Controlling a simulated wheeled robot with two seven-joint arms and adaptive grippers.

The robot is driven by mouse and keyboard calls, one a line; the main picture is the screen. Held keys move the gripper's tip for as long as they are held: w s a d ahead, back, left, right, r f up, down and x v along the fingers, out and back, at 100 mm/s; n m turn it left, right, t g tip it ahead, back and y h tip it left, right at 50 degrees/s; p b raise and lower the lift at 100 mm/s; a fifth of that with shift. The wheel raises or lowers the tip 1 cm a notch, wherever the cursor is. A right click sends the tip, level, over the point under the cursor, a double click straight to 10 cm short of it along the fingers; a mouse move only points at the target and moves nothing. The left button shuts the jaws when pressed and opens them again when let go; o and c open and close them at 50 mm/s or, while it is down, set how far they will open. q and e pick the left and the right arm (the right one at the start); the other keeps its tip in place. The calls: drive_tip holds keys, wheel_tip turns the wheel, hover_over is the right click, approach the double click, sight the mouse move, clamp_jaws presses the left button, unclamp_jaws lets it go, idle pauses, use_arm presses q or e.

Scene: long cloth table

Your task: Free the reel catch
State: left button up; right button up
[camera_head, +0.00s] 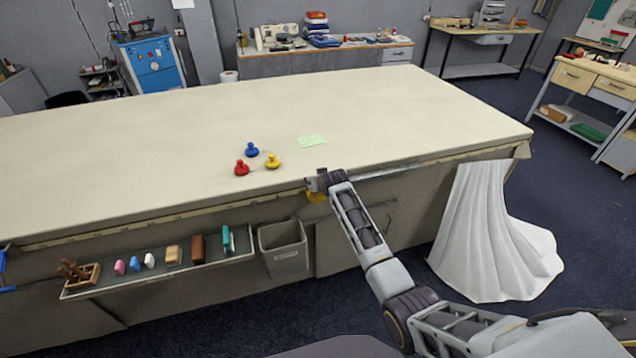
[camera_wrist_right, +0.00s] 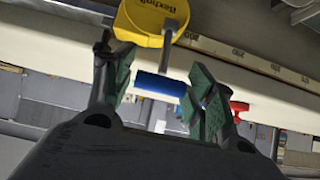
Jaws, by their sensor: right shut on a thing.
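The yellow reel (camera_wrist_right: 148,22) with dark lettering is at the top of the right wrist view, by the table's edge strip. In the head view, a little of its yellow (camera_head: 315,197) shows below the front table edge, mostly behind my right gripper (camera_head: 319,183). A grey metal arm (camera_wrist_right: 169,45) runs from the reel toward a short blue bar (camera_wrist_right: 160,84). The bar lies between the green finger pads, and my right gripper is shut on it. A red piece (camera_wrist_right: 239,107) shows beside the right-hand finger; I cannot tell what it belongs to. My left gripper is not in view.
Red (camera_head: 241,169), blue (camera_head: 252,150) and yellow (camera_head: 273,161) knobbed pieces stand on the long table (camera_head: 420,110) near a green note (camera_head: 311,141). A tool shelf (camera_head: 105,287) and grey bin (camera_head: 284,250) hang on the front. White cloth (camera_head: 490,240) drapes at right. Most of the tabletop is clear.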

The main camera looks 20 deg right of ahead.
drive_tip(key=shift+w+r, duration=0.35)
drive_tip(key=shift+w, duration=0.5)
drive_tip(key=shift+w+r, duration=0.3)
drive_tip(key=shift+w, duration=0.5)
drive_tip(key=o, duration=1.1)
drive_tip(key=shift+c, duration=0.2)
drive_tip(key=o, duration=0.4)
drive_tip(key=shift+f, duration=0.15)
drive_tip(key=shift+o, duration=0.2)
drive_tip(key=shift+f, duration=0.1)
drive_tip(key=shift+s, duration=0.1)
drive_tip(key=shift+s, duration=0.1)
drive_tip(key=shift+s+r, duration=0.4)
drive_tip(key=shift+s, duration=0.1)
drive_tip(key=v, duration=1)
drive_tip(key=shift+s, duration=0.15)
